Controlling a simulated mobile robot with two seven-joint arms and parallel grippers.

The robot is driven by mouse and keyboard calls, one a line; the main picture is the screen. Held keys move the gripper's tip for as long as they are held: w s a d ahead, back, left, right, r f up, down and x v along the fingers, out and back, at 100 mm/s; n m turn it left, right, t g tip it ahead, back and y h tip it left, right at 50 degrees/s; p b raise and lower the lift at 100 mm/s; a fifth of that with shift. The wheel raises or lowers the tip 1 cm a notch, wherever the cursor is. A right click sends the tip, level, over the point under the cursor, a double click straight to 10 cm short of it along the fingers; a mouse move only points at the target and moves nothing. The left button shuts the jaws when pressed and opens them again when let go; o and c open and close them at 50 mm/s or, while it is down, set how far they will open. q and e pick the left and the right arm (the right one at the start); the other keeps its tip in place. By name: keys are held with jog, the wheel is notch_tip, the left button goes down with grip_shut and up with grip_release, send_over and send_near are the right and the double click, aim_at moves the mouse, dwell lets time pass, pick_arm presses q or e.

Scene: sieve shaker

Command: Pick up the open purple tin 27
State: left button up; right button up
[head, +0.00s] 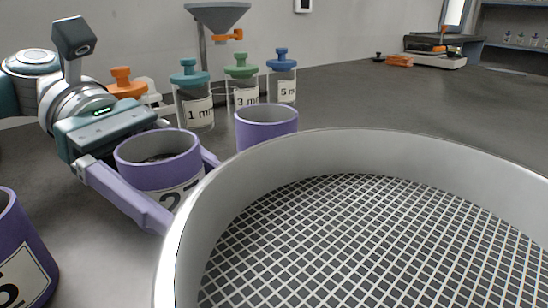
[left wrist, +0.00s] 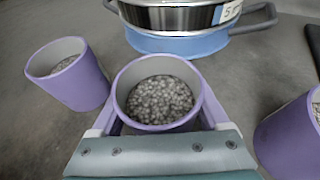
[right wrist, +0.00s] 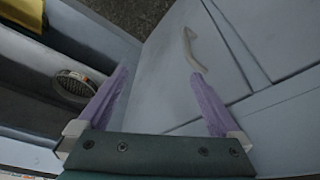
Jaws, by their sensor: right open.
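The open purple tin 27 (head: 158,165) stands upright on the dark bench at left in the head view, its label partly covered by a finger. In the left wrist view the tin (left wrist: 160,122) is in the middle, lidless, with grey grains inside. My left gripper (head: 185,190) has one purple finger along each side of the tin; the fingers (left wrist: 160,108) sit close against its wall below the rim. Whether the tin's base touches the bench is hidden. My right gripper (right wrist: 150,95) is open and empty, away from the tin, over pale panels.
A large sieve (head: 380,240) fills the right foreground. Another purple tin (head: 267,125) stands behind, and one more (head: 20,255) is at the left edge. Lidded jars (head: 195,105) and a funnel (head: 216,15) stand at the back. The bench at back right is mostly clear.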

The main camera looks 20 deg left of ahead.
pick_arm(q)
jog(key=c, duration=0.9)
jog(key=shift+r, duration=0.1)
